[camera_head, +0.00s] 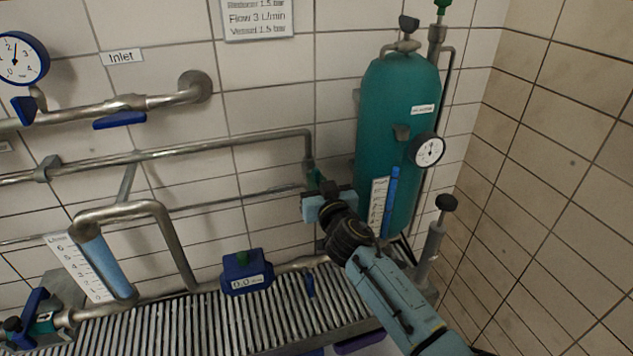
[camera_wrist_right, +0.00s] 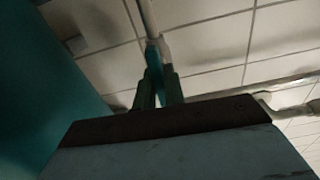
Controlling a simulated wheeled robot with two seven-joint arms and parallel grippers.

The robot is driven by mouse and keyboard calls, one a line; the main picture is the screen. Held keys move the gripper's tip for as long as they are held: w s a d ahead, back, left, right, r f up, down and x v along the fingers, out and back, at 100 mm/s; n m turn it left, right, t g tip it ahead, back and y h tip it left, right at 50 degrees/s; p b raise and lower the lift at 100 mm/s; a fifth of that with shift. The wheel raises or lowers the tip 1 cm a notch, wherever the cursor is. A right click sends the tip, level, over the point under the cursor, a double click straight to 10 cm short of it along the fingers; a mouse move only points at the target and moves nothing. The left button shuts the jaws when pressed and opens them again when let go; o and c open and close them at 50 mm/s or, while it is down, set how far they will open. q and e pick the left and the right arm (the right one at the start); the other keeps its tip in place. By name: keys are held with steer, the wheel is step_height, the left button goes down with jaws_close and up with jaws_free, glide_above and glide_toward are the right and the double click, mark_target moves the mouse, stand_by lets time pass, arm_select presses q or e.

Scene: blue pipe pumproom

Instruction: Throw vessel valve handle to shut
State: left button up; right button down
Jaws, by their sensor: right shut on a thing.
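The vessel is a tall teal cylinder (camera_head: 395,110) against the tiled wall; its side fills the left of the right wrist view (camera_wrist_right: 45,85). My right gripper (camera_head: 318,192) reaches to the pipe just left of the vessel. A green valve body (camera_head: 311,175) shows there at the foot of a descending pipe. In the right wrist view, the fingers of my right gripper (camera_wrist_right: 158,88) are shut on a narrow blue valve handle (camera_wrist_right: 154,60), in line with the pipe behind it. In the head view my gripper hides most of this handle. My left gripper is not in view.
A dial gauge (camera_head: 429,150) sits on the vessel's right side. A blue flow meter (camera_head: 246,272) stands on the lower pipe above a ribbed grating (camera_head: 200,325). A black-knobbed pump (camera_head: 432,240) stands right of my arm. Inlet pipes (camera_head: 150,101) run along the left wall.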

steer(key=m, duration=0.3)
steer(key=shift+m, duration=0.3)
steer(key=m, duration=0.3)
steer(key=shift+d+m, duration=0.1)
steer(key=shift+m, duration=0.2)
steer(key=m+p, duration=0.1)
steer(key=m, duration=0.2)
steer(key=shift+f+m, duration=0.1)
steer(key=shift+m, duration=0.2)
steer(key=m, duration=0.3)
steer(key=shift+d+f, duration=0.1)
steer(key=shift+m, duration=1.9)
steer(key=c, duration=1.5)
jaws_free()
